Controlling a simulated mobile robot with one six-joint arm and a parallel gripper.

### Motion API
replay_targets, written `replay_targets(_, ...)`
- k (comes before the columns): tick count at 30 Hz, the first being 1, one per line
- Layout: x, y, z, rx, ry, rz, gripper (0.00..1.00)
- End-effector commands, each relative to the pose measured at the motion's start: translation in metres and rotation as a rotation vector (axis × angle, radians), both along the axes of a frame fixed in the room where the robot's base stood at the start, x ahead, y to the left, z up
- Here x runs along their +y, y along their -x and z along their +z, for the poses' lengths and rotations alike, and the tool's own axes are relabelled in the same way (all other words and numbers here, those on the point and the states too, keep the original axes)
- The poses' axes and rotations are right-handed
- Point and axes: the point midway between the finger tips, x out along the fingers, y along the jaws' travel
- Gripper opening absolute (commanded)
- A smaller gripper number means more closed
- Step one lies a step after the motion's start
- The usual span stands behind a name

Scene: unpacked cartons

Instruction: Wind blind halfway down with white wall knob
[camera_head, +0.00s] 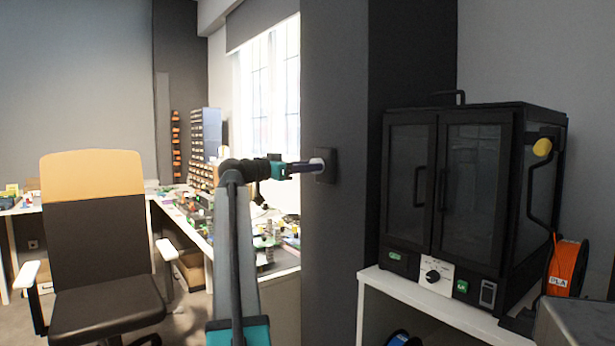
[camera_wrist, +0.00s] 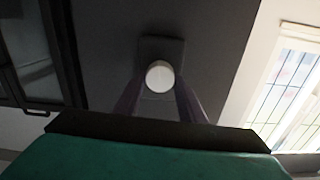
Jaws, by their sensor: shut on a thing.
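The white wall knob (camera_wrist: 160,76) sits on a dark square plate (camera_wrist: 161,48) on the dark grey pillar. In the head view the knob (camera_head: 317,163) shows only in part at my gripper's tips, in front of the plate (camera_head: 327,165). My gripper (camera_head: 312,166) reaches the knob from the left and is shut on it. In the wrist view its two fingers (camera_wrist: 160,90) lie on either side of the knob. The grey blind (camera_head: 263,22) covers the upper part of the bright window (camera_head: 268,90); its lower edge is near the window's top.
A black two-door cabinet (camera_head: 460,190) stands on a white table (camera_head: 440,318) right of the pillar (camera_head: 337,250), with an orange spool (camera_head: 566,268) beside it. An office chair (camera_head: 95,240) and a cluttered desk (camera_head: 283,262) are at left. The pillar face around the plate is clear.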

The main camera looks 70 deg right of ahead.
Motion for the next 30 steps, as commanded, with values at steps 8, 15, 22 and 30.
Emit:
replay_targets(8,0.0007,0.0014,-0.0043,-0.1,0.057,-0.005,0.14)
replay_targets(15,0.0009,0.0016,-0.0031,-0.12,0.069,-0.005,0.14)
replay_targets(22,0.0009,0.0015,-0.0029,-0.119,0.069,-0.005,0.14)
replay_targets(30,0.0006,0.0009,-0.0016,-0.116,0.071,-0.003,0.55)
